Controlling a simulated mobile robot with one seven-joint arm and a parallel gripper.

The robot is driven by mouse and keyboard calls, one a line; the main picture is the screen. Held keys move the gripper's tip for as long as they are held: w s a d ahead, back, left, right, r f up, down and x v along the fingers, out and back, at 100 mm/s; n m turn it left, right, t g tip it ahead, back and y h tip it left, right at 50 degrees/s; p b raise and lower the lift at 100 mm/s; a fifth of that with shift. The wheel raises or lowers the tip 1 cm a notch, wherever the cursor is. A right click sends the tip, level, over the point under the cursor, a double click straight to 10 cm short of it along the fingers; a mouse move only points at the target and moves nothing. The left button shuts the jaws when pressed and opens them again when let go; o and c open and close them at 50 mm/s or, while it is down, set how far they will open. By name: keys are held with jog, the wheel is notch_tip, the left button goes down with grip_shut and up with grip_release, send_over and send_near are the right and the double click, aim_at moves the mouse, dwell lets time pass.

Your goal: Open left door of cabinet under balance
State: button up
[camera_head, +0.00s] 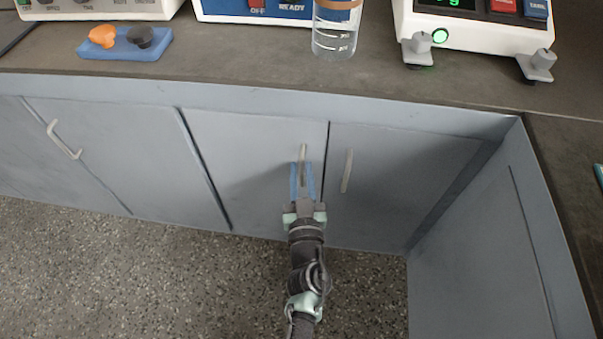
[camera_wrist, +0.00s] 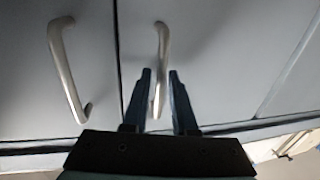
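The left door (camera_head: 250,150) of the cabinet pair below the counter is grey-blue and looks shut. Its pale bar handle (camera_head: 303,152) is upright near the seam with the right door (camera_head: 400,170). My gripper (camera_head: 302,166) is at this handle, with blue fingers one on each side of it. In the wrist view, the fingers (camera_wrist: 161,74) are open around the handle (camera_wrist: 161,45), with gaps visible beside it. Whether they touch it lower down is unclear. The balance (camera_head: 475,28) stands on the counter, up and to the right.
The right door's handle (camera_head: 347,171) is close beside my gripper; it also shows in the wrist view (camera_wrist: 66,72). A side cabinet (camera_head: 475,250) stands at right. Another cabinet door with a handle (camera_head: 62,140) is at left. The speckled floor (camera_head: 150,280) before the doors is clear.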

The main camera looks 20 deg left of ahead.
grip_shut()
dwell(1.4)
